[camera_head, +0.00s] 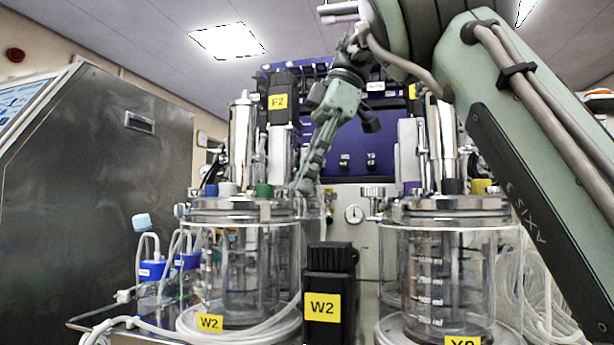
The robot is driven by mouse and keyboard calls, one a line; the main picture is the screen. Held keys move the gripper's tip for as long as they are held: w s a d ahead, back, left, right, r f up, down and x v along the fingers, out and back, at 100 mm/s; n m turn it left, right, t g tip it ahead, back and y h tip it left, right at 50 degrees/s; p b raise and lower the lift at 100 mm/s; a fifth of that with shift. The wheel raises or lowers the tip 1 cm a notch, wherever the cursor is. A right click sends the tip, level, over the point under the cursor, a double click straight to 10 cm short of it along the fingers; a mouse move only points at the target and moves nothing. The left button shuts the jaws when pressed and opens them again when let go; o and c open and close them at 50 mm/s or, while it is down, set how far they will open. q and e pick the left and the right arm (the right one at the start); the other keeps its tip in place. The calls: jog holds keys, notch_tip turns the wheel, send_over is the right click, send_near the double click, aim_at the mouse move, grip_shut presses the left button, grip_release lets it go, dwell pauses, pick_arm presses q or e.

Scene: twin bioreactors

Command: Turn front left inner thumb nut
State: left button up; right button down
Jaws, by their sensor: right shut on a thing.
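The left glass vessel (240,270) stands upright under a round metal lid (235,211). My right gripper (303,186) reaches down from above, its fingers over the right side of this lid. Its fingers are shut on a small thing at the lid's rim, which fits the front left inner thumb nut. The fingers hide the nut, so I cannot see how it is turned. A similar metal thumb nut (373,191) shows on the left side of the right vessel's lid (448,208). My left gripper is not in view.
A black block labelled W2 (331,262) stands between the left vessel and the right vessel (450,275). Tall metal cylinders (243,140) rise from the lids. Bottles with blue collars (152,270) and loose tubing stand at the left, near a large steel cabinet (90,190).

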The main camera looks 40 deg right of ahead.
jog(key=shift+n, duration=0.8)
jog(key=shift+f+g, duration=0.1)
jog(key=shift+g, duration=0.3)
jog(key=c, duration=1.4)
grip_release()
jog(key=shift+c, duration=0.2)
